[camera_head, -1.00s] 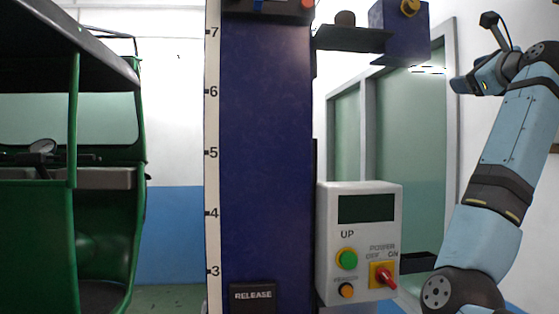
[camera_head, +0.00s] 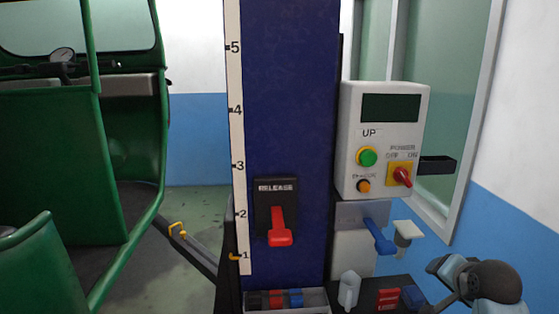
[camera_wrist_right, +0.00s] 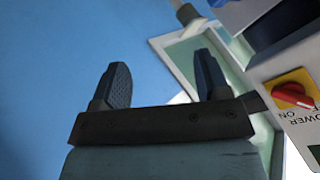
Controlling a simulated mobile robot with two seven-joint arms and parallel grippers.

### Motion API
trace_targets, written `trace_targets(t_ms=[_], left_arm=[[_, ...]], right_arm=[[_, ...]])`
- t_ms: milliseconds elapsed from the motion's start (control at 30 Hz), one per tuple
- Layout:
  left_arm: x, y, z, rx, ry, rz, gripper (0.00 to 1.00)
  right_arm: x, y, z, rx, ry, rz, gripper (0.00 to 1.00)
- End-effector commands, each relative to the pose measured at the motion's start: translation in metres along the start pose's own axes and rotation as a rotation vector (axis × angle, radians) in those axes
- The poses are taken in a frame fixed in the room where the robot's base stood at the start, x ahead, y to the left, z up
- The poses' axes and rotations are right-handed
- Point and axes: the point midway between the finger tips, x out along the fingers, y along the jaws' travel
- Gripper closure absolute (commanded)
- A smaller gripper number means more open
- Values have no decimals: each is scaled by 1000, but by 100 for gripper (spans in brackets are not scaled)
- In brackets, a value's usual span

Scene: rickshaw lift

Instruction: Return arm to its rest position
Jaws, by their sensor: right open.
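My right arm (camera_head: 490,280) is in the lower right corner of the head view, partly cut off by the frame. In the right wrist view my right gripper (camera_wrist_right: 161,80) is open, with its two dark fingers apart and nothing between them. Behind it are the blue wall and a pale frame edge. The red power switch (camera_wrist_right: 294,95) of the control box shows to the right of the fingers, apart from them. My left gripper is in neither view.
The blue lift column (camera_head: 290,120) carries a red release lever (camera_head: 279,228). The white control box (camera_head: 352,155) has a green button (camera_head: 367,157). A tool tray (camera_head: 325,298) is at the column's foot. A green rickshaw (camera_head: 45,145) stands left.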

Motion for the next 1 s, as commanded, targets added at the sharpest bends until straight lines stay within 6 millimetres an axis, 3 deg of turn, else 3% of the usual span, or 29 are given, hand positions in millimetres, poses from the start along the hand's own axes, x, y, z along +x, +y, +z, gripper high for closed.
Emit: trace_targets(t_ms=[33,200,400,600,800,1000], left_arm=[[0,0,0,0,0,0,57],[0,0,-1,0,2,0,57],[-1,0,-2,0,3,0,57],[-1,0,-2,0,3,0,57],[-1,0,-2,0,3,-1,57],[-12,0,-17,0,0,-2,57]], right_arm=[[-1,22,32,-86,-39,34,31],[-20,80,122,-376,-173,98,31],[-62,136,207,-665,-341,119,31],[-102,169,259,-851,-471,103,31],[-142,194,297,-995,-586,71,31],[-106,174,304,-997,-443,-30,31]])
